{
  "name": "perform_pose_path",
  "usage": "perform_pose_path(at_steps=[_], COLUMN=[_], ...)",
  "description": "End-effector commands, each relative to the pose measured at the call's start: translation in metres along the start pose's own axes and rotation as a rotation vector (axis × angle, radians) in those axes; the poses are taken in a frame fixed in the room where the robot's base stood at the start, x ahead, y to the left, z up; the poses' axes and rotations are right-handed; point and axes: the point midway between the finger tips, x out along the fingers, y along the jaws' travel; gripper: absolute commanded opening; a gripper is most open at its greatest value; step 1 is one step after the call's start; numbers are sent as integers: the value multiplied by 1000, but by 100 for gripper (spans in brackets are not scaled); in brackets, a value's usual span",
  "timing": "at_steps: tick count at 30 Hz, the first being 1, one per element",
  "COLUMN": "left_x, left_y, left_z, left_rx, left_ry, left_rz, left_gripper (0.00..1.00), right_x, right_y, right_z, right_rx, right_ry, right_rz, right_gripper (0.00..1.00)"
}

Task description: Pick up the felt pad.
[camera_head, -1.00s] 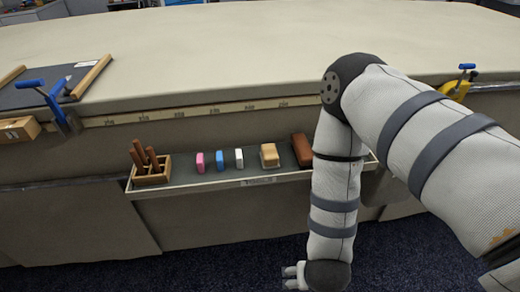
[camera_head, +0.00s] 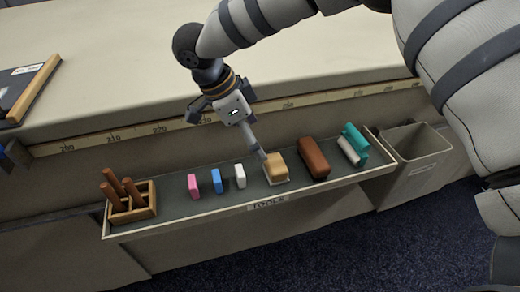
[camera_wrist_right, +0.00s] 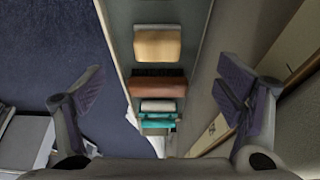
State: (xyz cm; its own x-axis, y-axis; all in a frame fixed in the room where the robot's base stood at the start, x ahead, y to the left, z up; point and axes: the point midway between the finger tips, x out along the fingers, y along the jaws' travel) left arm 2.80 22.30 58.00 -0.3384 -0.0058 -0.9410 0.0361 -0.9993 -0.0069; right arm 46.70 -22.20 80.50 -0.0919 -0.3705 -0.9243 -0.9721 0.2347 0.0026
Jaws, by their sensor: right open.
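No label marks the felt pad. A tan block on a pale base (camera_head: 275,168) lies on the tool tray (camera_head: 340,182); it also shows in the right wrist view (camera_wrist_right: 158,45). A teal piece with a cream layer (camera_head: 354,145) lies at the tray's right end. I cannot tell for sure which is the felt pad. My right gripper (camera_head: 232,108) is over the tray, up and left of the tan block. In the right wrist view its fingers (camera_wrist_right: 162,80) are spread wide with nothing between them. My left gripper is out of view.
Along the tray lie pink (camera_head: 194,186), blue (camera_head: 217,181) and white (camera_head: 240,175) blocks and a brown block (camera_head: 313,158). A wooden holder with brown sticks (camera_head: 130,203) stands at the left end. A grey bin (camera_head: 415,160) is at right. The table top is mostly clear.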

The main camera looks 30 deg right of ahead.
Motion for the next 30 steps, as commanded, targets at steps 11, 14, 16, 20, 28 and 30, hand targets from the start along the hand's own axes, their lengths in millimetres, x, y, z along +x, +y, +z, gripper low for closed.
perform_pose_path(at_steps=[11,14,16,20,28,30], left_x=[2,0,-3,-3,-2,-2], left_y=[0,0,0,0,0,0], left_z=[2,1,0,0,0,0], left_rx=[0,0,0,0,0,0], left_ry=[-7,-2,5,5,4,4], left_rz=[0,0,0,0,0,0], left_gripper=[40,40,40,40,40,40], right_x=[66,78,92,115,122,122], right_y=[1,2,4,5,4,4], right_z=[-1,-4,-9,-11,-10,-10], right_rx=[-2,-1,0,0,0,0], right_ry=[2,3,3,3,2,2], right_rz=[1,2,1,2,-1,-1], right_gripper=[86,86,86,86,86,72])
